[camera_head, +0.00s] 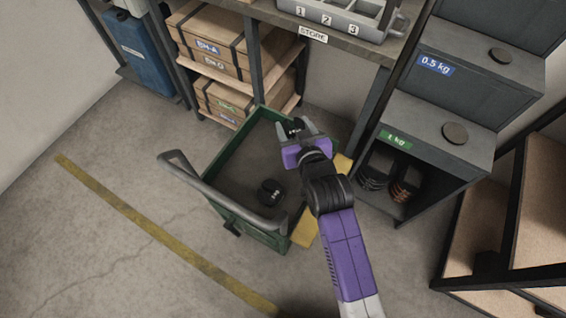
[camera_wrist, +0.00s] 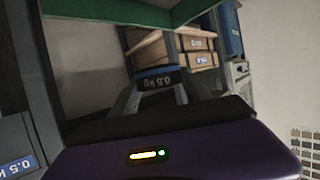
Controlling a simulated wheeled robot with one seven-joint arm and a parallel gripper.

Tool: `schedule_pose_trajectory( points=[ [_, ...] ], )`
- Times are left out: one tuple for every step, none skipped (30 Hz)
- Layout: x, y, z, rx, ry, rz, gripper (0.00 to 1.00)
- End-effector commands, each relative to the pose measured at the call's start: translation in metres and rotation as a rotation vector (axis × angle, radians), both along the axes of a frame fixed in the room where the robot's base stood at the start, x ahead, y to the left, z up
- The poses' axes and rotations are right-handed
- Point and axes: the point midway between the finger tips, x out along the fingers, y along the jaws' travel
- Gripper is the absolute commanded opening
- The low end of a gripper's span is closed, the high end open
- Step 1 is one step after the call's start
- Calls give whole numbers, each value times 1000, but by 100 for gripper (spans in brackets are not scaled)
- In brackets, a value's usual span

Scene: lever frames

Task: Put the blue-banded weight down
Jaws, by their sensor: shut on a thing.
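My gripper (camera_head: 297,132) is shut on a small dark weight (camera_head: 294,126) above the far right part of the green cart.
At right stand a 0.5 kg cabinet (camera_head: 480,68) and a 1 kg cabinet (camera_head: 435,135) with weights inside its opening. Shelves with boxes (camera_head: 212,42) stand behind the cart. A numbered grey tray (camera_head: 335,15) is on the STORE shelf. Floor at left is clear.

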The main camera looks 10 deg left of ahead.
Motion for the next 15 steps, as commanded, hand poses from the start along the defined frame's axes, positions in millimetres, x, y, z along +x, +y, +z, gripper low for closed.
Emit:
schedule_pose_trajectory(
  points=[
    [0,0,-16,0,0,0,0],
    [0,0,-23,1,-1,0,0],
    [0,0,-32,1,-1,0,0],
    [0,0,-40,1,-1,0,0],
    [0,0,-47,1,-1,0,0],
    [0,0,-56,1,-1,0,0],
    [0,0,-63,1,-1,0,0],
    [0,0,-70,2,-1,0,0],
    [0,0,-78,2,-1,0,0],
    [0,0,-85,2,-1,0,0],
    [0,1,-90,1,-2,0,0],
    [0,1,-97,1,-3,0,0],
    [0,1,-101,1,-3,0,0],
    [0,1,-105,1,-3,0,0],
    [1,0,-108,1,-4,0,0]
  ],
)
